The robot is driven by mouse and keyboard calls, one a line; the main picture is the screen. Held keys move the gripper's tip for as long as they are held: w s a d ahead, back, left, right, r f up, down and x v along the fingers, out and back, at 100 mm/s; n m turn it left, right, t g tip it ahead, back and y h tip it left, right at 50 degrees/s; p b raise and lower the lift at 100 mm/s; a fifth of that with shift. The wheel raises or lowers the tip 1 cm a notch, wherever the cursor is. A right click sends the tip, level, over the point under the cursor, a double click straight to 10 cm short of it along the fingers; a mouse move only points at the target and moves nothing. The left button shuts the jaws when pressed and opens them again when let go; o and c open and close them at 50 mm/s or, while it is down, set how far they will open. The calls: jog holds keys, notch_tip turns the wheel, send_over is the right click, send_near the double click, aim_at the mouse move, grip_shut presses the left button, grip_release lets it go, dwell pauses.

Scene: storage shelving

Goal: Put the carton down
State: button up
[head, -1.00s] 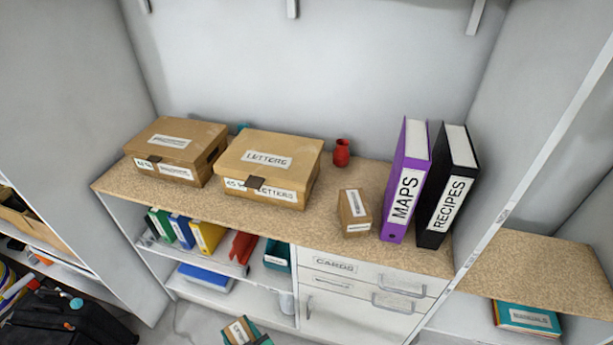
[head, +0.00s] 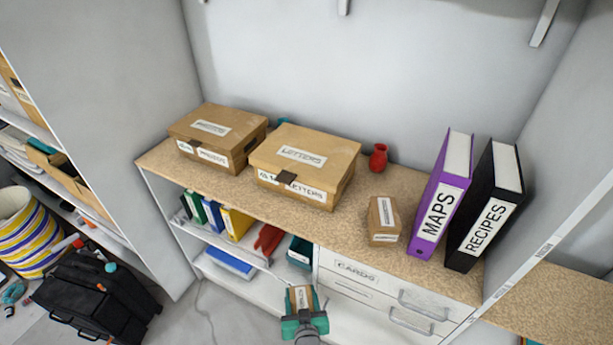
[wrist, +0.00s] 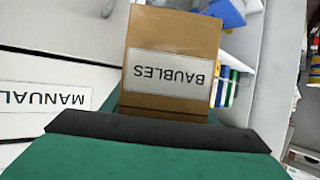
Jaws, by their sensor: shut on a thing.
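A small brown carton (head: 301,294) is held in my gripper (head: 303,304), low in front of the shelving and below the wooden countertop. In the wrist view the carton (wrist: 172,62) shows a white BAUBLES label, upside down. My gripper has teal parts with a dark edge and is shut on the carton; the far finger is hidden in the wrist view. The wooden countertop (head: 340,228) is above and behind the carton. I cannot see anything touching the carton other than my gripper.
On the countertop stand a LETTERS box (head: 305,160), another labelled box (head: 218,135), a red vase (head: 379,158), a second small carton (head: 384,222), and MAPS (head: 440,200) and RECIPES (head: 488,210) binders. Bare countertop lies left of the small carton. A black bag (head: 95,295) is on the floor.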

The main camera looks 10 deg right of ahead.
jog(key=shift+m+h, duration=0.4)
jog(key=shift+h, duration=0.2)
jog(key=r, duration=0.3)
jog(key=w+r, duration=0.1)
jog(key=r, duration=0.5)
jog(key=shift+w+a+r, duration=0.25)
jog(key=shift+w, duration=0.15)
jog(key=s+d+r+m+g+h, duration=0.1)
jog(key=s+d+r+m+h, duration=0.2)
jog(key=r, duration=0.7)
jog(key=s+d+r+m+g+h, duration=0.1)
jog(key=s+d+r+m+h, duration=0.15)
jog(key=r, duration=0.85)
jog(key=shift+m+h, duration=0.25)
jog(key=shift+h, duration=0.2)
jog(key=w+d, duration=0.2)
jog(key=w, duration=0.2)
jog(key=w+d, duration=0.3)
jog(key=w, duration=0.1)
jog(key=w+d, duration=0.3)
jog(key=shift+w+d+f, duration=0.2)
jog(key=shift+w, duration=0.2)
jog(key=w+d, duration=0.2)
jog(key=w, duration=0.1)
jog(key=shift+f, duration=0.75)
jog(key=shift+f, duration=0.1)
